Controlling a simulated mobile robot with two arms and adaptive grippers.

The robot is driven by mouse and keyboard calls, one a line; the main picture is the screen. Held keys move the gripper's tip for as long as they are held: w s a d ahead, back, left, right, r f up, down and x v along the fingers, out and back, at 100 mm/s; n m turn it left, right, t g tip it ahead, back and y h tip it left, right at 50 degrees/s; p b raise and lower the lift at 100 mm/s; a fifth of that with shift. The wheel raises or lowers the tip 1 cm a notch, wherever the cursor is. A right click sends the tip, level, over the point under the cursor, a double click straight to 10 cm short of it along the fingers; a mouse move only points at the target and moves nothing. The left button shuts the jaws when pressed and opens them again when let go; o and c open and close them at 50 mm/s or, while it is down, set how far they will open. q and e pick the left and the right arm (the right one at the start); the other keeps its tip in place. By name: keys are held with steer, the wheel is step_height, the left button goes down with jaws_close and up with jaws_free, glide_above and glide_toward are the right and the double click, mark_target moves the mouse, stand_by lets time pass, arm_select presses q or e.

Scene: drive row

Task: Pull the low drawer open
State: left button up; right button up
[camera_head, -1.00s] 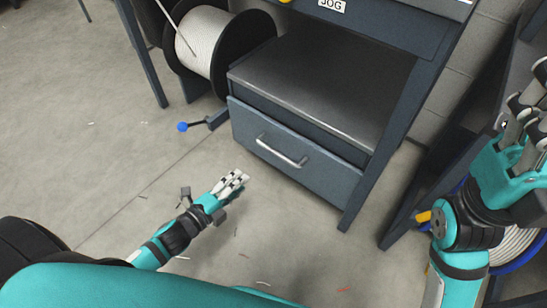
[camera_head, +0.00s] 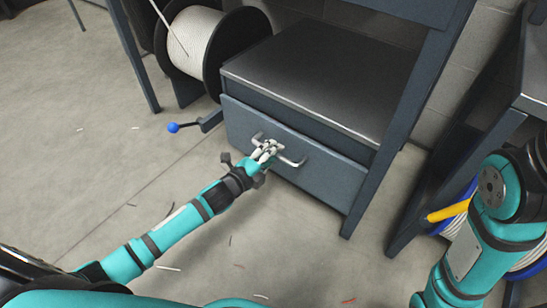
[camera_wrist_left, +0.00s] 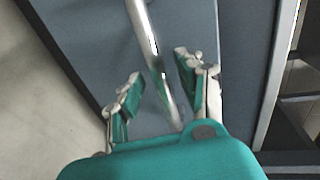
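The low drawer (camera_head: 325,170) has a blue-grey front and sits shut under a grey shelf at the bench's lower part. Its metal bar handle (camera_head: 292,160) runs across the front; it also shows in the left wrist view (camera_wrist_left: 146,35). My left gripper (camera_head: 265,150) is at the handle's middle. In the left wrist view its fingers (camera_wrist_left: 158,85) are apart, with the bar running between them and a gap on each side. In the head view my right arm is at the right edge; its gripper is out of view.
A cable spool (camera_head: 192,42) stands left of the drawer, with a blue-knobbed crank (camera_head: 173,127) beside it. Bench legs (camera_head: 362,200) rise right of the drawer. Open floor (camera_head: 110,165) lies in front and left. A yellow-handled item (camera_head: 448,211) is at the right.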

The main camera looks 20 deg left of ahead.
arm_select(q)
steer(key=shift+w+d+f, duration=0.1)
steer(key=shift+w+d, duration=0.1)
steer(key=shift+w, duration=0.25)
jaws_close()
stand_by(0.5)
